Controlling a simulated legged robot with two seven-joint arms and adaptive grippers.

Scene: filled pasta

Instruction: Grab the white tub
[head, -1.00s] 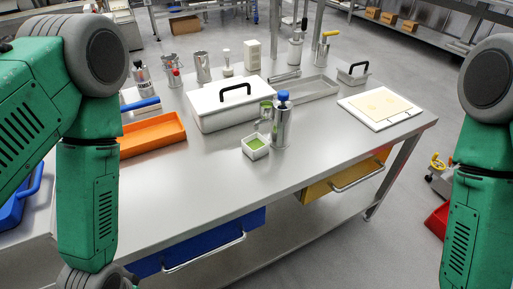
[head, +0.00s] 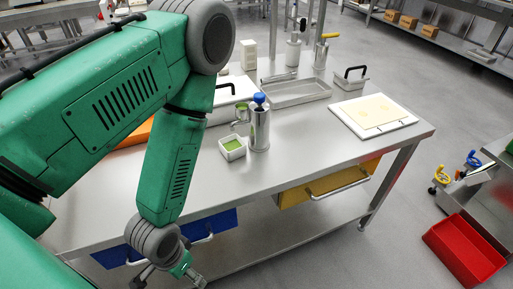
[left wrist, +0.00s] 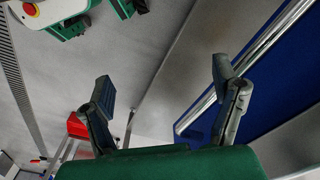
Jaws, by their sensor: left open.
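A small square white tub (head: 235,155) with green contents stands on the steel table (head: 300,150), beside a metal canister with a blue knob (head: 260,128). A larger white lidded box (head: 240,90) with a black handle stands behind it, partly hidden by my left arm. My left gripper (head: 190,275) hangs low in front of the table, below its top and well away from both. In the left wrist view, its two fingers (left wrist: 165,85) are spread with nothing between them. The right gripper is not in view.
A blue drawer (head: 212,222) and a yellow drawer (head: 330,185) hang under the table. A white board with a pale sheet (head: 375,112) lies at the table's right. A steel tray (head: 290,92) sits at the back. A red bin (head: 463,250) is at the lower right.

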